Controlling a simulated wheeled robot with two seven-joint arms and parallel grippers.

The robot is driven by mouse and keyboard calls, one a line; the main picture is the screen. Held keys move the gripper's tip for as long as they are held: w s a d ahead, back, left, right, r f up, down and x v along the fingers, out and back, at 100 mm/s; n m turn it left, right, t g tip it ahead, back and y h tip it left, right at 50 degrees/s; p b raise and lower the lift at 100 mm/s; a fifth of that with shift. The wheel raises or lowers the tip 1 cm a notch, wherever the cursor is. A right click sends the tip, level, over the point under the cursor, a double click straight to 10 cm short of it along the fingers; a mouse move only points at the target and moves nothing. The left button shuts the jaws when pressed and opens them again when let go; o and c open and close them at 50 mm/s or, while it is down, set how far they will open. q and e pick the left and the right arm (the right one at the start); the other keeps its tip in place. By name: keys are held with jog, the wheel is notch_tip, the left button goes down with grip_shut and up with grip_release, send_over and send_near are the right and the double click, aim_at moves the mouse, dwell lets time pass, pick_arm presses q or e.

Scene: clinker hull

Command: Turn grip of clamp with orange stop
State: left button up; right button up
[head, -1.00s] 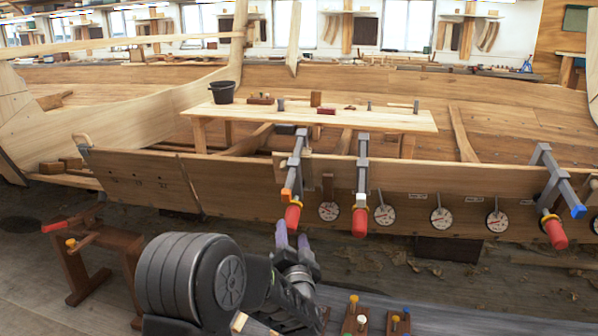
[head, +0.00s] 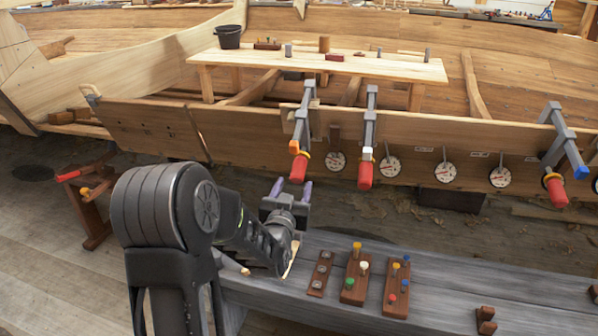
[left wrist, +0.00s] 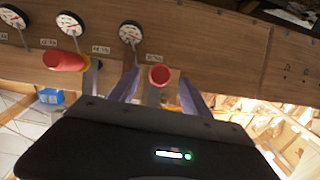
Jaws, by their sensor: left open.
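The clamp with the orange stop (head: 294,147) hangs on the plank's upper edge, left of the other clamps, with its red grip (head: 299,168) pointing down and toward me. My left gripper (head: 291,187) is open just below and in front of that grip, its two purple fingers pointing at it. In the left wrist view a red grip (left wrist: 159,76) shows end-on between the open fingers (left wrist: 156,90). No finger visibly touches it. Its stop is hidden in that view. My right gripper is not in view.
A clamp with a white stop (head: 367,153) is close on the right; a blue-stop clamp (head: 581,172) is farther right. Round dials (head: 390,166) line the plank. A grey bench (head: 440,290) below holds wooden blocks with coloured pegs (head: 355,278). A stool (head: 95,205) stands left.

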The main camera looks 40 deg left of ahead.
aim_at(299, 172)
pick_arm(q)
jog(key=x, duration=0.7)
jog(key=shift+w+a, duration=0.2)
jog(key=shift+c, duration=0.4)
grip_shut()
